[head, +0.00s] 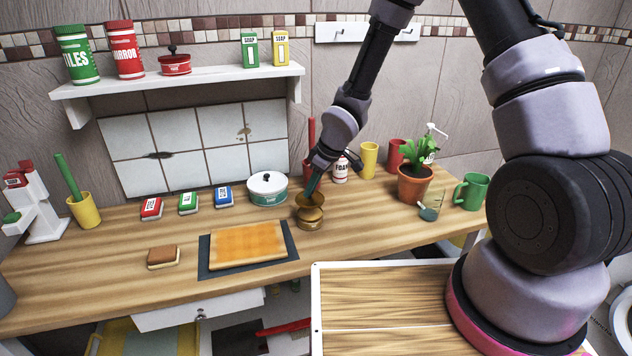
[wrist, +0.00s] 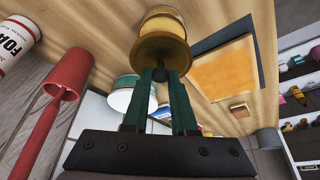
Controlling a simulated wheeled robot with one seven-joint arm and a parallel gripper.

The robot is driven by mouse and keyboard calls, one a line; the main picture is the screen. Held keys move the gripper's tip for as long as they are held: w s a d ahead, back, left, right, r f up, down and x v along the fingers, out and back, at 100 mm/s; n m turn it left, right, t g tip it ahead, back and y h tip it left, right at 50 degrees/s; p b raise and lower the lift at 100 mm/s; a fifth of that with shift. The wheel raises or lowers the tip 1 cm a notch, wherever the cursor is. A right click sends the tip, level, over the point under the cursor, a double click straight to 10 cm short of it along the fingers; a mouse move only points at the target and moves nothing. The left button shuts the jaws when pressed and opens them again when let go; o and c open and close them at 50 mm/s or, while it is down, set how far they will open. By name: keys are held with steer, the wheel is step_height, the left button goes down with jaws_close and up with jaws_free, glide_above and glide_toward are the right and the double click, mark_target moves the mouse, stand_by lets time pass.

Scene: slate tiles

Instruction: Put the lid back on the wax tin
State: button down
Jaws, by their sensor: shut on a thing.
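The wax tin (head: 310,223) is a short gold-brown tin standing on the wooden worktop near the middle. Its gold lid (head: 307,200) is just above it and looks tilted; I cannot tell whether they touch. My gripper (head: 313,191) comes down from above, with its green fingers shut on the lid's dark knob. In the wrist view the lid (wrist: 158,48) hangs at the fingertips (wrist: 164,76), with the tin (wrist: 160,22) behind it. The lid hides part of the tin's mouth.
A teal pot with a white lid (head: 267,189) stands close left of the tin. A board (head: 247,246) on a dark mat lies front left. A red holder (head: 310,168), a foam bottle (head: 340,170) and a potted plant (head: 413,184) stand behind and right. Worktop right of the tin is clear.

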mark_target(312, 198)
steer(key=shift+f, duration=2.2)
steer(key=shift+f, duration=0.15)
stand_by(0.3)
steer(key=shift+c, duration=0.8)
jaws_free()
steer(key=shift+r, duration=3.5)
jaws_close()
